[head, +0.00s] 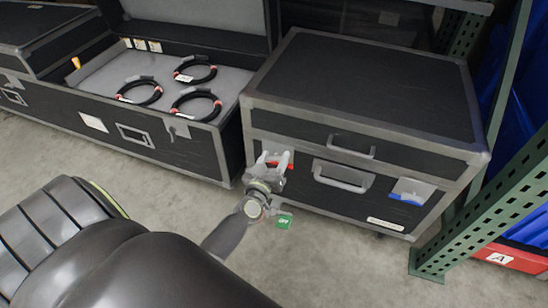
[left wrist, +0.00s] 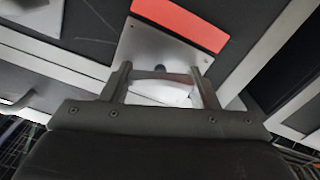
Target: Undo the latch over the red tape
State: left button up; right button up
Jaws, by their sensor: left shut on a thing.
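The black case (head: 365,90) with grey metal edges stands closed at the right in the head view. A strip of red tape (left wrist: 180,22) shows above a metal latch plate (left wrist: 145,48) in the left wrist view; only a sliver of the tape (head: 287,167) shows in the head view. My left gripper (head: 274,161) is at the case's front left, in front of this latch. In the left wrist view its fingers (left wrist: 163,82) are shut on the pale latch lever (left wrist: 160,94) between them. The gripper hides most of the latch in the head view. My right gripper is not in view.
A second latch with blue tape (head: 408,197) is at the case's front right, with a handle (head: 342,177) between. An open case (head: 150,150) holding black cable coils stands left. A green rack post (head: 505,200) stands right.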

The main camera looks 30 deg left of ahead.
pick_arm(q)
jog(key=n, duration=0.3)
jog(key=shift+n, duration=0.4)
jog(key=n, duration=0.3)
jog(key=shift+a+f+n, duration=0.1)
jog(key=shift+n, duration=0.2)
jog(key=n, duration=0.6)
jog(key=shift+n, duration=0.4)
jog(key=o, duration=1)
jog(key=shift+a, duration=0.1)
